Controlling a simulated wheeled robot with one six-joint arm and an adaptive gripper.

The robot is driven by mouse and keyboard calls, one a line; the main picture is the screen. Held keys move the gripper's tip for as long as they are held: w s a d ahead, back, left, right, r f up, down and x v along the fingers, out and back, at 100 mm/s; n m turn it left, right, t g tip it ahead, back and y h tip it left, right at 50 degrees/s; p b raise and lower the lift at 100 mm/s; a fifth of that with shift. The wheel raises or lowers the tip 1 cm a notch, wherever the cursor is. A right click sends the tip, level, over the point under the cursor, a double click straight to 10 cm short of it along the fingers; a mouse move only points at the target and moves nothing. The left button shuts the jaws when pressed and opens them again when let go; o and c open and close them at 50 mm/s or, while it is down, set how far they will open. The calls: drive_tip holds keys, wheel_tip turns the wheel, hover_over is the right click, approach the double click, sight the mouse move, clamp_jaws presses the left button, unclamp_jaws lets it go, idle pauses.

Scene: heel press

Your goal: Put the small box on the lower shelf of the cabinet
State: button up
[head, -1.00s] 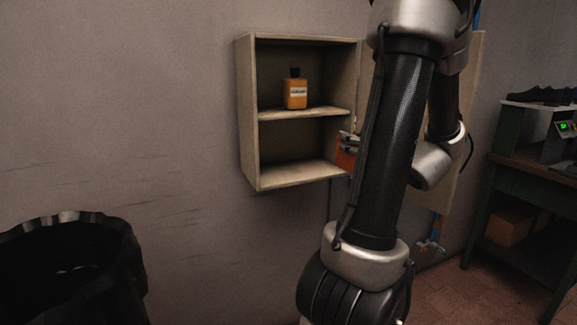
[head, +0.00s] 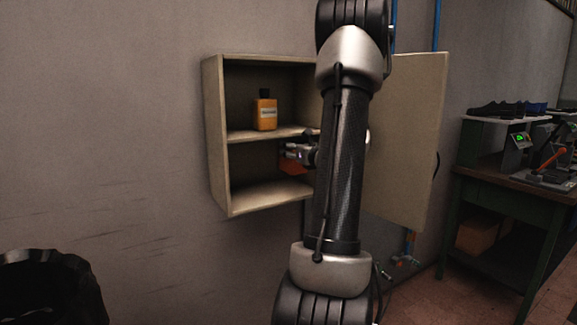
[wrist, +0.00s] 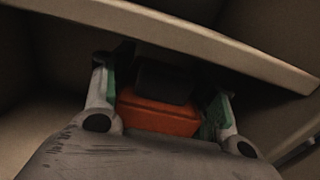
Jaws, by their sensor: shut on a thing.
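The small box (head: 292,163) is orange-red and partly hidden behind my arm in the head view. It also shows between the fingers in the wrist view (wrist: 158,117), with a dark part on its far side. My gripper (head: 297,150) is shut on it, and the wrist view shows a finger on each side (wrist: 164,92). The cabinet (head: 215,140) hangs on the wall with its door (head: 405,140) open to the right. The box is at the opening of the lower compartment, above the lower shelf (head: 262,195) and below the middle shelf (head: 262,133). I see no contact with the lower shelf.
An orange bottle with a dark cap (head: 264,112) stands on the middle shelf. The middle shelf's edge passes close above my gripper in the wrist view (wrist: 215,42). The visible left part of the lower shelf is clear. A black bin (head: 50,285) stands lower left; a green workbench (head: 500,185) is right.

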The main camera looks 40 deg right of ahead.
drive_tip(key=shift+w+d+f, duration=0.2)
drive_tip(key=shift+w+f, duration=0.05)
drive_tip(key=shift+w, duration=0.45)
drive_tip(key=shift+w+d+f, duration=0.15)
drive_tip(key=shift+w+f, duration=0.05)
drive_tip(key=shift+w, duration=0.5)
wheel_tip(320, 180, down, 6)
drive_tip(key=shift+r, duration=0.15)
drive_tip(key=shift+w+f, duration=0.15)
drive_tip(key=shift+f, duration=0.05)
drive_tip(key=o, duration=1.4)
drive_tip(key=shift+f, duration=0.15)
